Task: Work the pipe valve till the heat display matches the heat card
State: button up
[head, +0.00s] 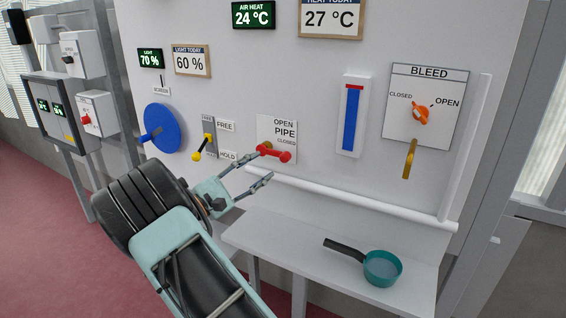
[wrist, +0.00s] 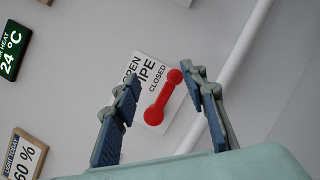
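The pipe valve has a red bar handle (head: 274,153) on a white plate marked OPEN, PIPE and CLOSED. The handle lies nearly level, its right end just under the word CLOSED. The heat display (head: 253,15) reads AIR HEAT 24 °C. The heat card (head: 331,17) in a wooden frame reads 27 °C. My gripper (head: 264,165) is open and empty, just below and left of the handle. In the wrist view the red handle (wrist: 162,98) shows between my open fingers (wrist: 165,82); I cannot tell whether they touch it.
A white rail (head: 350,200) runs below the valve, above a shelf (head: 290,250) holding a teal pan (head: 382,268). A yellow lever (head: 203,148) and blue wheel (head: 162,128) are left. Right are a blue gauge (head: 351,118) and an orange bleed valve (head: 421,116).

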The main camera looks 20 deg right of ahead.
aim_at(282, 160)
jog(key=shift+n+t, duration=0.6)
jog(key=shift+t, duration=0.1)
jog(key=w+d, duration=0.2)
jog(key=d, duration=0.1)
jog(key=w+d+f+p, duration=0.1)
jog(key=w+d, duration=0.1)
jog(key=d, duration=0.1)
jog(key=w+d+f+p, duration=0.1)
jog(key=d, duration=0.2)
jog(key=shift+w+d, duration=0.4)
jog(key=shift+w+d+r, duration=0.2)
jog(key=shift+w+d, duration=0.05)
jog(key=shift+d, duration=0.35)
jog(key=shift+c, duration=0.5)
jog(key=shift+f, duration=0.1)
grip_shut()
jog(key=shift+s, duration=0.1)
